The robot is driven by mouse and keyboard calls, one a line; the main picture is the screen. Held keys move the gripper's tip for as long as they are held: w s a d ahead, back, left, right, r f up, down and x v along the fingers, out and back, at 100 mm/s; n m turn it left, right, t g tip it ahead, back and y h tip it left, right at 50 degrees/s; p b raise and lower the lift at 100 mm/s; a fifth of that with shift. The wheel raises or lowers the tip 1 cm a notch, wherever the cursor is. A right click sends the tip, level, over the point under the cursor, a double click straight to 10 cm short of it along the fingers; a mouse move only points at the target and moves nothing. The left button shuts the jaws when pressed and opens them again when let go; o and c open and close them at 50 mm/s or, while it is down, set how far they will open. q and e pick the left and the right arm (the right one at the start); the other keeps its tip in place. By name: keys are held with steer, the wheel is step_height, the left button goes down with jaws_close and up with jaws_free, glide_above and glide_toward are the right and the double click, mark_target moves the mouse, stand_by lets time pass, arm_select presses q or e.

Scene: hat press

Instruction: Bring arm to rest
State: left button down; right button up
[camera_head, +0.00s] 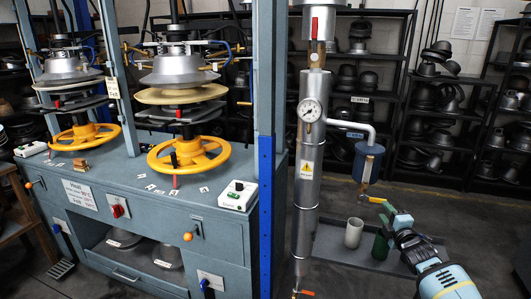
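My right arm (447,282) comes in from the lower right. Its gripper (386,215), with greenish fingers, is close to a small yellow valve lever (372,199) below the blue pot on the steel pipe. I cannot tell whether the gripper touches the lever, and its fingers are too small to show whether they are open or shut. My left gripper and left arm are not in view.
A blue hat press (165,200) with two yellow handwheels (188,157) fills the left. A steel column (307,170) with a gauge stands centre. A white cup (353,232) and a green one (381,246) stand on a low grey tray (340,248). Hat-form shelves (400,75) line the back.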

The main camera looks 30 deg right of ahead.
steer(key=s+a+f+m+g+y, duration=0.15)
steer(key=s+a+f, duration=0.25)
steer(key=a+f, duration=0.4)
steer(key=s+a+f+m+g+y+p, duration=0.1)
steer(key=s+a+f+y, duration=0.3)
steer(key=a, duration=0.5)
steer(key=s+a+f+m+g+y, duration=0.1)
steer(key=s+a+f, duration=0.2)
steer(key=a+f, duration=0.55)
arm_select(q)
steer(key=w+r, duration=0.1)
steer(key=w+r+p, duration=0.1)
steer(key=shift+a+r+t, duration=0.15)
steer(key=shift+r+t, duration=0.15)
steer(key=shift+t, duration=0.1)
arm_select(e)
steer(key=s+a+m+g+y, duration=0.2)
steer(key=s+a+m, duration=0.1)
steer(key=s+a, duration=0.6)
steer(key=s+a+m+g+y, duration=0.1)
steer(key=s+a+m, duration=0.3)
steer(key=s+a, duration=0.5)
steer(key=a, duration=0.8)
steer(key=shift+s+f+g+y, duration=0.35)
steer(key=shift+s, duration=0.05)
